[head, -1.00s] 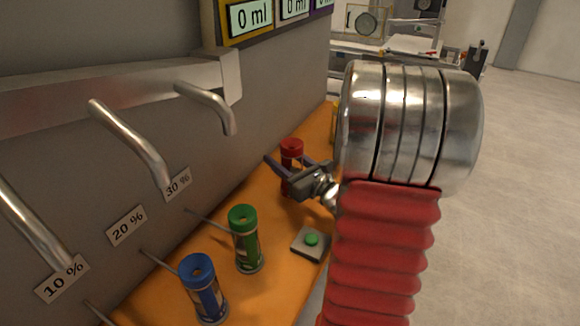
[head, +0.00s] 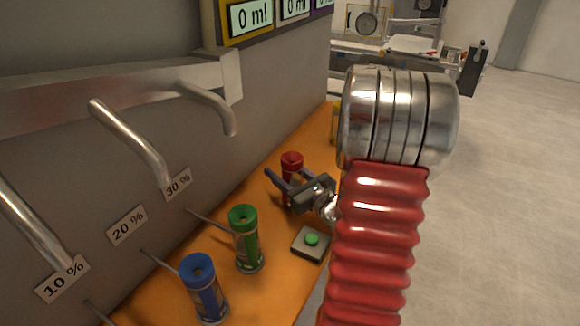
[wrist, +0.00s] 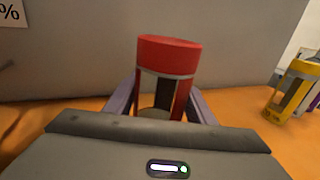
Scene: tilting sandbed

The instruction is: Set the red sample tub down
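The red sample tub (head: 291,160) stands upright between the fingers of my gripper (head: 290,178), over the orange bench near the wall. In the wrist view the tub (wrist: 168,55) shows its red cap and a clear, dark-striped body. The gripper fingers (wrist: 160,100) lie along both sides of it and appear closed on it. The tub's lower end is hidden behind my gripper, so I cannot tell whether it touches the bench.
A green tub (head: 244,240) and a blue tub (head: 205,290) stand nearer on the orange bench (head: 255,300). A green-button box (head: 311,245) sits below my gripper. A yellow tub (wrist: 294,88) stands farther right. Metal spouts (head: 130,142) project from the wall.

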